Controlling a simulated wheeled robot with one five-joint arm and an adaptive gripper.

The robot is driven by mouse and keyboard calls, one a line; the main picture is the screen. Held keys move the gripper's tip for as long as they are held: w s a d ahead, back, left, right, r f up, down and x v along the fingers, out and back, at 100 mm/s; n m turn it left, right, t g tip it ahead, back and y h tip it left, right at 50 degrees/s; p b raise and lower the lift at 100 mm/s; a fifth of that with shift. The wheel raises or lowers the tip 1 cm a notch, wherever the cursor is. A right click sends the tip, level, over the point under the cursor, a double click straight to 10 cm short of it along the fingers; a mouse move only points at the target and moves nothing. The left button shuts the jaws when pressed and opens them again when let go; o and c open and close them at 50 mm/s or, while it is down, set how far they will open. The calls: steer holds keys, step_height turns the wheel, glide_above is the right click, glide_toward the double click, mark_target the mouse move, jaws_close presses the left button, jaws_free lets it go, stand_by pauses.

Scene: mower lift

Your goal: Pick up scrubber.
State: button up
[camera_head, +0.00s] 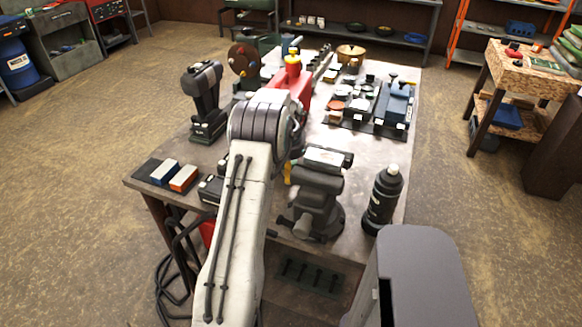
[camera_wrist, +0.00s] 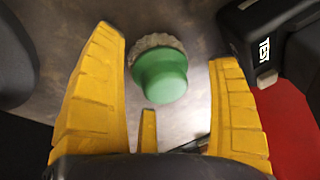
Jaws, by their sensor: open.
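The scrubber, a round green knob (camera_wrist: 160,76) with a grey bristly rim, sits on the grey worktop in the wrist view. My gripper (camera_wrist: 165,46) has its yellow fingers spread wide, one on each side of the scrubber in the picture. Nothing is held, and a gap shows between each finger and the scrubber. I cannot tell how far above the worktop the fingertips are. In the head view my arm hides the scrubber and most of the gripper.
On the workbench (camera_head: 300,255), a vise (camera_head: 318,190) and a black bottle (camera_head: 382,200) stand right of my arm. A drill (camera_head: 205,100) and sharpening blocks (camera_head: 183,178) are at left. A red object (camera_wrist: 290,125) is close to the right finger.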

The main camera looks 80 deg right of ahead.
steer(key=c, duration=1.5)
steer(key=shift+a, duration=0.1)
